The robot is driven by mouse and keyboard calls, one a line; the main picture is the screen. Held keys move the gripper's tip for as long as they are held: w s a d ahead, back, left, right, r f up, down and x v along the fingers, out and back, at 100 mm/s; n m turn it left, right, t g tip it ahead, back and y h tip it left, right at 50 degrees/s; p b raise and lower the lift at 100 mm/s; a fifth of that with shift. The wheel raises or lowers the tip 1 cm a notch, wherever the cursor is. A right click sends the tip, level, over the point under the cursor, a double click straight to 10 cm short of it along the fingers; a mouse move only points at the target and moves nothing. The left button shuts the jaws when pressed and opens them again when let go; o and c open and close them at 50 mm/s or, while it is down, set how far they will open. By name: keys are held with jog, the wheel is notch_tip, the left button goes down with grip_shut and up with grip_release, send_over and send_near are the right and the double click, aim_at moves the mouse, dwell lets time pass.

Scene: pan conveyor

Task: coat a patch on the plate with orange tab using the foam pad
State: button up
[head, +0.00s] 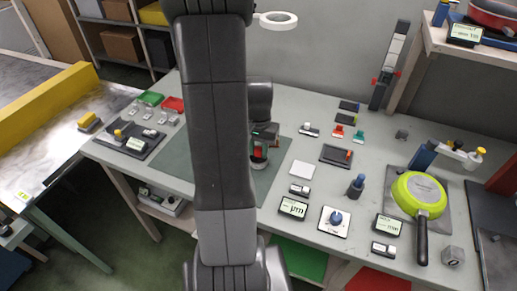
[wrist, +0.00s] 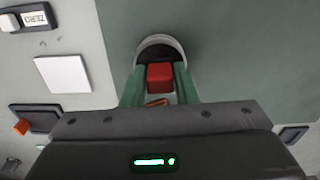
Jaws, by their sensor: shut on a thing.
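My gripper (head: 260,146) is shut on a red block (wrist: 160,77), which looks like the handle of the foam pad; its green fingers show on both sides of the block in the wrist view. The block also shows in the head view (head: 258,153). Below it is a round, pale-rimmed dish (wrist: 158,39) with a dark inside. I cannot tell whether the pad touches the dish. The dark plate with the orange tab (head: 335,155) lies flat on the bench to the right of my gripper. It shows at the left edge of the wrist view (wrist: 35,112), partly hidden by the gripper body.
A white square (head: 303,172) lies between the green mat (head: 280,165) and the plate. Small gauges (head: 293,207), a knob box (head: 335,221) and a green pan (head: 418,193) stand to the right. Red and teal handled pieces (head: 357,137) sit behind the plate.

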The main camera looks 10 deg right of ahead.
aim_at(259, 148)
jog(key=shift+r+p, duration=2.7)
jog(key=shift+r, duration=0.8)
jog(key=shift+f, duration=0.1)
